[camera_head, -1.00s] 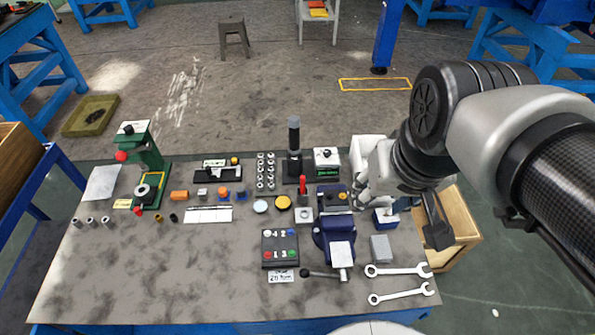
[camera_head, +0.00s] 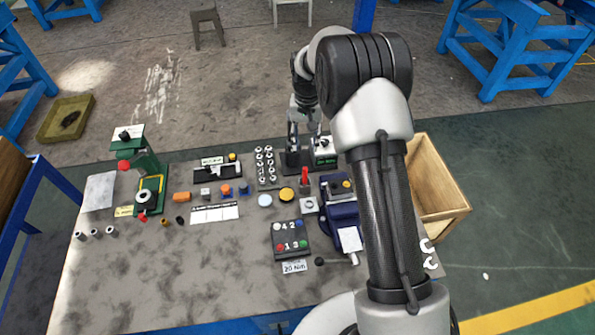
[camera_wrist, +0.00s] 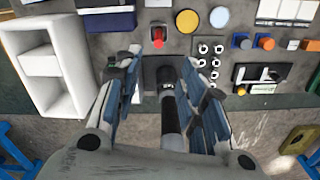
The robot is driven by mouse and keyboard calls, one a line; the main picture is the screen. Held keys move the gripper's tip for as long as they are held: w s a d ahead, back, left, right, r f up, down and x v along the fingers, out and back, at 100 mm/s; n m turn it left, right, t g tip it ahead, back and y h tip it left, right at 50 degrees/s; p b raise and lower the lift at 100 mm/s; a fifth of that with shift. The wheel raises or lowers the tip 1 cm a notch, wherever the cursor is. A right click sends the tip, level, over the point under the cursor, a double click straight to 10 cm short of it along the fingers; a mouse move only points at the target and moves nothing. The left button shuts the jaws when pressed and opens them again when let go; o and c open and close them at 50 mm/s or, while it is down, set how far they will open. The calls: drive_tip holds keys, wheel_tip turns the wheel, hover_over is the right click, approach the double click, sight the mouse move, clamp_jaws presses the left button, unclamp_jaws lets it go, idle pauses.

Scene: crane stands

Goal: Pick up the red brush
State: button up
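A short red upright piece (camera_head: 304,177) stands near the middle of the bench, just in front of the black post's base; it also shows in the wrist view (camera_wrist: 158,36). It may be the red brush, but I cannot tell its bristles. My gripper (camera_head: 304,145) is farther back, over the black post stand. In the wrist view, my gripper (camera_wrist: 160,72) has its fingers apart. The black post (camera_wrist: 169,105) shows between them, and I cannot tell whether they touch it. The red piece lies beyond the fingertips, apart from them.
A blue vise (camera_head: 342,213) stands right of the red piece. Yellow (camera_head: 287,194) and pale blue (camera_head: 265,200) discs lie to its left. A rack of several metal pieces (camera_head: 265,165) stands left of the post. A white holder (camera_wrist: 45,65) is left in the wrist view.

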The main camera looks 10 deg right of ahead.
sight(305, 175)
wheel_tip(305, 175, down, 13)
drive_tip(key=b, duration=0.2)
drive_tip(key=shift+w+f+b, duration=0.15)
drive_tip(key=shift+f+b, duration=0.05)
drive_tip(key=shift+b, duration=0.2)
drive_tip(key=shift+w+d+f+b, duration=0.1)
drive_tip(key=shift+f+b, duration=0.35)
drive_tip(key=shift+f, duration=0.9)
drive_tip(key=shift+d+f+b, duration=0.1)
drive_tip(key=shift+f+b, duration=0.3)
drive_tip(key=shift+f, duration=0.95)
drive_tip(key=shift+c, duration=0.3)
clamp_jaws()
